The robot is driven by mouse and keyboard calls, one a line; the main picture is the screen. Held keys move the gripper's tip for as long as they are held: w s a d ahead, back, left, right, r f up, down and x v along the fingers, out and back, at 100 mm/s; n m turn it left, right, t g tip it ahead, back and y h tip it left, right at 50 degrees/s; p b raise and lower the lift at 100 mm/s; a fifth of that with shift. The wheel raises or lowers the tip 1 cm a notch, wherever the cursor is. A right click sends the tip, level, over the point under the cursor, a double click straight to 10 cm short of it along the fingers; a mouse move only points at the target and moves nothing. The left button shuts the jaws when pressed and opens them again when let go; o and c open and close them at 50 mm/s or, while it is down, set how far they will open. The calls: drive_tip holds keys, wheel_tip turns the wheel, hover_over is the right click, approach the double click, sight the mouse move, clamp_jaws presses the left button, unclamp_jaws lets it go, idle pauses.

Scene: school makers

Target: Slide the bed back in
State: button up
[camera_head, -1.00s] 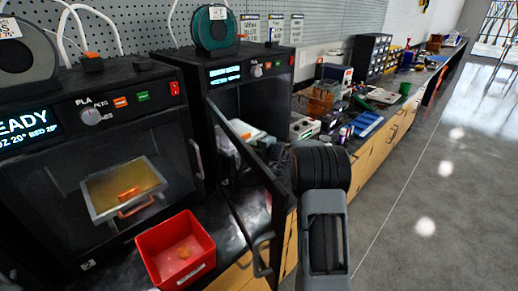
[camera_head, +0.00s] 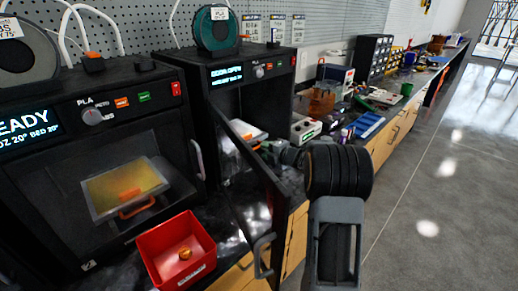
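The right-hand 3D printer (camera_head: 262,73) has its dark glass door (camera_head: 250,185) swung open toward me; its display appears to read door open. Its bed (camera_head: 249,131) shows only as a pale slab with a bit of orange, sticking out past the opening above the door's top edge. How far out it sits I cannot tell. My gripper (camera_head: 272,150) is at the end of my arm, just beyond the door and close to the bed's front. Its fingertips are hidden or too small, so I cannot tell whether it is open or touches the bed.
The left printer (camera_head: 92,115) is closed; an orange-handled bed (camera_head: 127,190) shows through its window. A red bin (camera_head: 175,250) with a small orange piece stands in front. Boxes and tools crowd the bench to the right. The grey floor (camera_head: 440,200) at right is clear.

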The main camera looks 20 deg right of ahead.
drive_tip(key=v, duration=0.7)
drive_tip(key=shift+s, duration=0.35)
drive_tip(key=shift+d, duration=0.1)
